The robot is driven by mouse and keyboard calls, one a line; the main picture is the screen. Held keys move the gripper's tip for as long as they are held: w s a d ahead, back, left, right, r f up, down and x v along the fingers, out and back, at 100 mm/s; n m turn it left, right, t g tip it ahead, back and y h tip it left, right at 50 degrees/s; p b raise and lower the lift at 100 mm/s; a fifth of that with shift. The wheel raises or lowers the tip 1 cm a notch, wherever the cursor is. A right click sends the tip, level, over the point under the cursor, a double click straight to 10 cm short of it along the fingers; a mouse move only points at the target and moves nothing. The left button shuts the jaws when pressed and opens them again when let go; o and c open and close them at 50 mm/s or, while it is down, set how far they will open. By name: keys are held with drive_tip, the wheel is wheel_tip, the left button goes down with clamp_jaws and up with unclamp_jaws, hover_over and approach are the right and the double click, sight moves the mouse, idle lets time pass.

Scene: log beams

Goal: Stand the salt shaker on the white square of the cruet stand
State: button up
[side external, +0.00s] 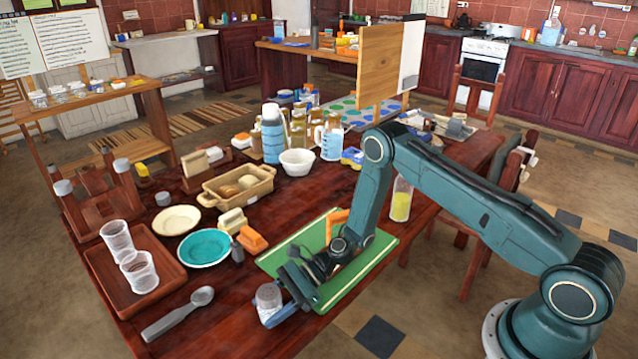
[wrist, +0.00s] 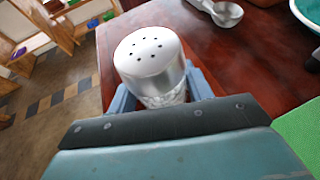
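The salt shaker has a silver pierced cap and a clear body with pale contents. In the side view the shaker (side external: 268,296) is at the table's front edge; in the wrist view its cap (wrist: 150,55) fills the middle. My gripper (side external: 278,312) has its blue fingers on both sides of the shaker's body, and it appears shut on it. In the wrist view my gripper (wrist: 160,97) is partly hidden behind the wrist housing. The shaker's base is hidden, so I cannot tell its height above the table. I cannot clearly make out the cruet stand or its white square.
A green board (side external: 375,258) lies under my wrist. A teal plate (side external: 204,248), a small dark shaker (side external: 237,250) and an orange block (side external: 252,239) are to its left. A tray (side external: 105,278) with two glasses and a metal scoop (side external: 180,314) lie farther left. Bottles stand behind.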

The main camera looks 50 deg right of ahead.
drive_tip(key=o, duration=0.4)
drive_tip(key=shift+c, duration=0.2)
drive_tip(key=shift+d+r, duration=0.1)
drive_tip(key=shift+d, duration=0.05)
drive_tip(key=v, duration=1.3)
drive_tip(key=shift+d+r, duration=0.2)
drive_tip(key=shift+r, duration=0.05)
